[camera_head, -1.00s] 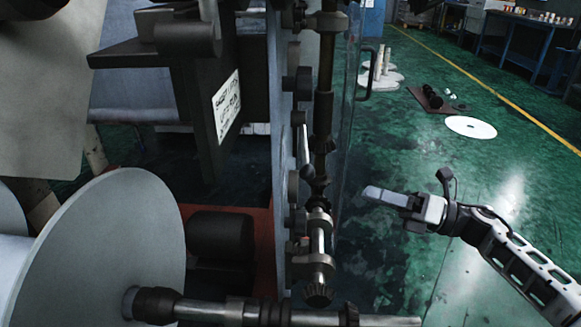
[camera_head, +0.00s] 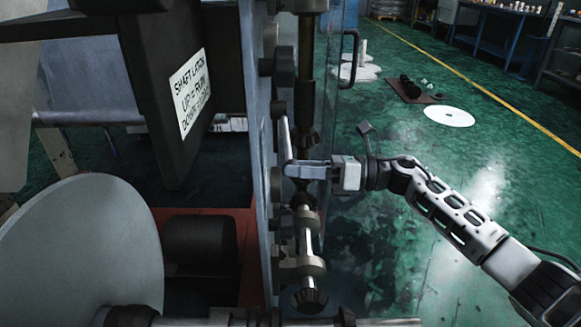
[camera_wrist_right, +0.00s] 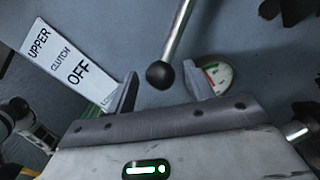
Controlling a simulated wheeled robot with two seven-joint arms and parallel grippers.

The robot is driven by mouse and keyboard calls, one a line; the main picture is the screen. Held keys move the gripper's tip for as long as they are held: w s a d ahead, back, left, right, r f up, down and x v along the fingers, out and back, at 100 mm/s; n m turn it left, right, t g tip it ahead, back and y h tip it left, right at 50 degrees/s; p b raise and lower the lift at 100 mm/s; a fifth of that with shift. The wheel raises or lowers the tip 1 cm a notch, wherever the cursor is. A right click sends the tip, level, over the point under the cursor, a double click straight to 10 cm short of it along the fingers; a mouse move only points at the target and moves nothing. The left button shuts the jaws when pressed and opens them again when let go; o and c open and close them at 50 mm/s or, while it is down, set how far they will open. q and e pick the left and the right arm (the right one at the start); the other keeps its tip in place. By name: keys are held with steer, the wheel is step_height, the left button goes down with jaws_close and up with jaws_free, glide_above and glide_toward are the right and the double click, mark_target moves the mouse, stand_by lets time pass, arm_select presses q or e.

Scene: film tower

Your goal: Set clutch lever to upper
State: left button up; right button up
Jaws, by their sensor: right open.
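The clutch lever (camera_wrist_right: 172,48) is a metal rod with a black ball knob (camera_wrist_right: 160,75) in the right wrist view. Its knob lies between the two fingers of my right gripper (camera_wrist_right: 160,92), which is open, with a gap on both sides of the knob. A white clutch label (camera_wrist_right: 66,66) reading UPPER, CLUTCH and OFF is on the grey panel to the left of the lever; its lower end is partly hidden by a finger. In the head view my right gripper (camera_head: 305,170) is at the side of the machine, beside a thin light lever rod (camera_head: 285,140). My left gripper is not seen.
A round gauge (camera_wrist_right: 216,76) is just beyond the right finger. A vertical shaft with gears (camera_head: 305,100) and a lower bearing (camera_head: 306,245) stand close to the gripper. A white film roll (camera_head: 80,250) is at lower left. The green floor (camera_head: 400,240) at right is open.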

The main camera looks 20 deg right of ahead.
steer(key=shift+x, duration=1.1)
